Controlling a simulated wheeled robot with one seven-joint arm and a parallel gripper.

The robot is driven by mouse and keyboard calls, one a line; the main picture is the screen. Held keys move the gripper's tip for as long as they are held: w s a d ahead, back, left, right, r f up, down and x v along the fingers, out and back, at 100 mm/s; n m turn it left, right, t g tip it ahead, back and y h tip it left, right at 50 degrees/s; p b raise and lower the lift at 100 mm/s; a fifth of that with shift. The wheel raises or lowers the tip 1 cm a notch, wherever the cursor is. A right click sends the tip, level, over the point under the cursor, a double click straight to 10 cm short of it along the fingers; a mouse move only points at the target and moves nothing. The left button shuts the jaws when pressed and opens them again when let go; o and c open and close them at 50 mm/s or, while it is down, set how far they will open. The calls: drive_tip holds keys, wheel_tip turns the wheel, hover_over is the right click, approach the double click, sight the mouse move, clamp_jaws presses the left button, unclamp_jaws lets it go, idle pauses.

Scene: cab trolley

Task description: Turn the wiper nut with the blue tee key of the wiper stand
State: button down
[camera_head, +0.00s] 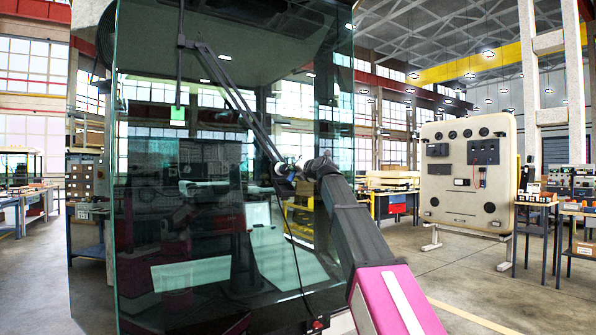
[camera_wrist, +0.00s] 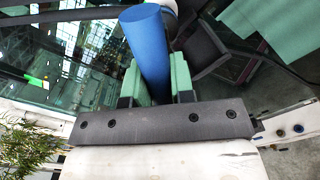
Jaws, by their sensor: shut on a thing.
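In the wrist view, the blue tee key (camera_wrist: 147,40) shows as a thick blue cylinder between the green pads of my gripper (camera_wrist: 155,78). The gripper is shut on it. In the head view, my gripper (camera_head: 290,172) is in front of the large glass pane, at the lower end of the dark wiper arm (camera_head: 228,92). The key is too small there to make out clearly. The wiper nut cannot be made out, and I cannot tell whether the key sits on it.
The greenish cab glass (camera_head: 200,255) stands close behind my gripper. A black cable (camera_head: 295,255) hangs down the glass to a small red-and-black box (camera_head: 317,323). A beige panel (camera_head: 468,170) stands at the right, with workbenches around. The floor between is clear.

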drive_tip(key=shift+x, duration=1.35)
drive_tip(key=shift+m, duration=0.3)
drive_tip(key=m, duration=0.4)
drive_tip(key=shift+m, duration=0.3)
